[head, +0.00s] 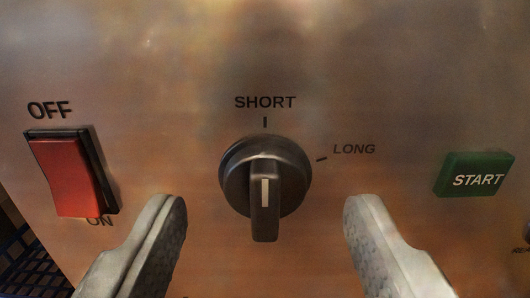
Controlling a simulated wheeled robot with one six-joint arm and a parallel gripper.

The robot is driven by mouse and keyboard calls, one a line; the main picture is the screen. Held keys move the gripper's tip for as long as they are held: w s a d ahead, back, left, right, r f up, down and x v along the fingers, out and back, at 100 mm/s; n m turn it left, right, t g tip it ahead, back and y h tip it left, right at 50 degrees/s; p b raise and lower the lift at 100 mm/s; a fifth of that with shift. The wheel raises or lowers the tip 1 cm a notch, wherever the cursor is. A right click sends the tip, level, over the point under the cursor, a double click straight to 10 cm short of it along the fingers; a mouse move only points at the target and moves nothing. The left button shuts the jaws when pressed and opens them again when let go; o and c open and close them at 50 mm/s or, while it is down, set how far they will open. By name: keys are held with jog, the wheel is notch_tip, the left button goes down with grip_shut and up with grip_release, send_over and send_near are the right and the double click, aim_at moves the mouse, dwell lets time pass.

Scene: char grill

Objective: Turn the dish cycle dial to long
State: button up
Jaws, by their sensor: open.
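The black cycle dial (238,180) is on the metal panel in the middle of the view. Its raised grip and white line stand vertical, in line with the tick under the SHORT label (265,102). The LONG label (354,149) and its tick are to the upper right of the dial. My gripper (265,208) is open, with one grey finger to the left and one to the right of the dial. Gaps show between both fingers and the dial, and the fingers do not appear to touch it.
A red rocker switch (70,178) marked OFF and ON is at the left. A green START button (474,177) is at the right. A dark blue rack or basket (32,265) shows at the lower left, past the panel edge. The panel above the dial is clear.

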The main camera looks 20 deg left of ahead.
jog(key=shift+x, duration=0.95)
jog(key=c, duration=0.9)
jog(key=shift+c, duration=0.2)
jog(key=shift+m, duration=0.4)
jog(key=m, duration=0.3)
jog(key=shift+d, duration=0.1)
jog(key=m, duration=0.3)
jog(key=shift+m, duration=0.3)
jog(key=m, duration=0.6)
jog(key=shift+d+f, duration=0.1)
jog(key=shift+f, duration=0.05)
jog(key=shift+m, duration=0.4)
